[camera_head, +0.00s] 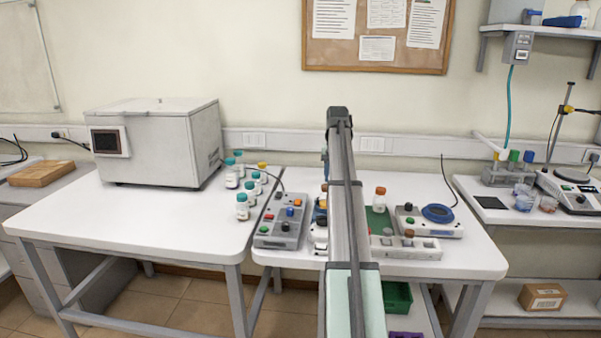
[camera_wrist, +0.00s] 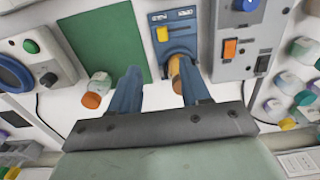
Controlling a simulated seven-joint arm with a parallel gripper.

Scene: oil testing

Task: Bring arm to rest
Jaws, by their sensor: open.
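My gripper (camera_wrist: 158,70) is open in the wrist view, its two blue fingers apart. It hangs over the table near a small blue device (camera_wrist: 178,38). An orange-yellow item (camera_wrist: 175,68) shows beside the right finger; I cannot tell whether they touch. A bottle with an orange cap (camera_wrist: 98,88) stands left of the left finger and also shows in the head view (camera_head: 380,195). In the head view my arm reaches up over the table's middle and hides most of the gripper; only a bit of blue shows beside it.
A grey control box (camera_head: 280,222) stands left of the arm. Several teal-capped bottles (camera_head: 242,207) stand farther left, near a large white machine (camera_head: 155,140). The left table's front (camera_head: 150,225) is clear.

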